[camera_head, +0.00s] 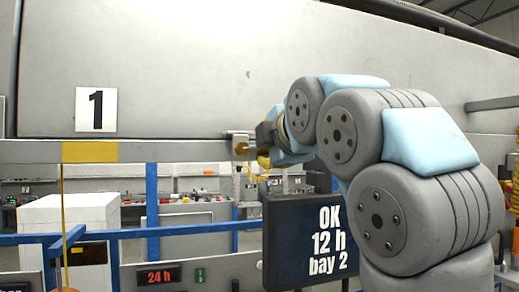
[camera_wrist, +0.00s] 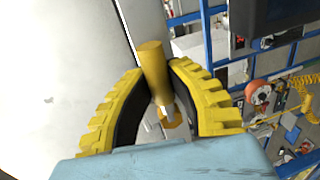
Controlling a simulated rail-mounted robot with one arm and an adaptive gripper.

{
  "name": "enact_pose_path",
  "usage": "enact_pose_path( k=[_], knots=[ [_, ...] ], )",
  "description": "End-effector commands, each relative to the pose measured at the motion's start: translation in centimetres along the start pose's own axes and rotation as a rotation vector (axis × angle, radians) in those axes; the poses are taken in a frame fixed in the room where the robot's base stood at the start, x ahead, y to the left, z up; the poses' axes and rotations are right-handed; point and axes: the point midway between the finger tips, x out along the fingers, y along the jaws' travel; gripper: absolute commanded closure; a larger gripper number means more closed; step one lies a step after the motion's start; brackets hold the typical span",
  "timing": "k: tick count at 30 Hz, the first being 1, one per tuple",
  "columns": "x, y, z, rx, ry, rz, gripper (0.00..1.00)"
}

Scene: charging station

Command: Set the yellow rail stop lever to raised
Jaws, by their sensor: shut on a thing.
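The yellow rail stop lever (camera_wrist: 153,62) shows in the wrist view as a yellow cylindrical handle between the two black-padded yellow fingers of my gripper (camera_wrist: 158,72). The fingers are shut on it. A thinner pale shaft and a yellow piece show below the handle, between the fingers. In the head view my gripper (camera_head: 264,158) is at the grey rail, right beside a small grey bracket (camera_head: 238,136) with a yellow-orange part. The gripper and arm hide much of the lever there, so I cannot tell its angle.
The grey rail (camera_head: 200,151) runs across the head view, with a yellow section (camera_head: 90,152) at left. A dark "OK 12 h bay 2" screen (camera_head: 318,240) hangs below my arm. Blue posts (camera_head: 152,205) and cluttered shelves stand behind. A pale wall rises above the rail.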

Motion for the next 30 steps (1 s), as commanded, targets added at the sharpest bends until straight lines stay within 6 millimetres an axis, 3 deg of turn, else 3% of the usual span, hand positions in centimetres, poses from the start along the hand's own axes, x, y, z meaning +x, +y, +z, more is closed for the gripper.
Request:
enact_pose_path(
  k=[8, 9, 12, 30],
  knots=[
    [-0.08, 0.12, -0.09, -0.003, 0.001, 0.003, 1.00],
    [-0.08, 0.13, -0.09, -0.003, 0.001, 0.003, 0.80],
    [-0.07, 0.11, -0.09, -0.002, 0.001, 0.003, 0.52],
    [0.28, -0.09, -0.84, 0.028, 0.018, 0.002, 0.52]
  ],
)
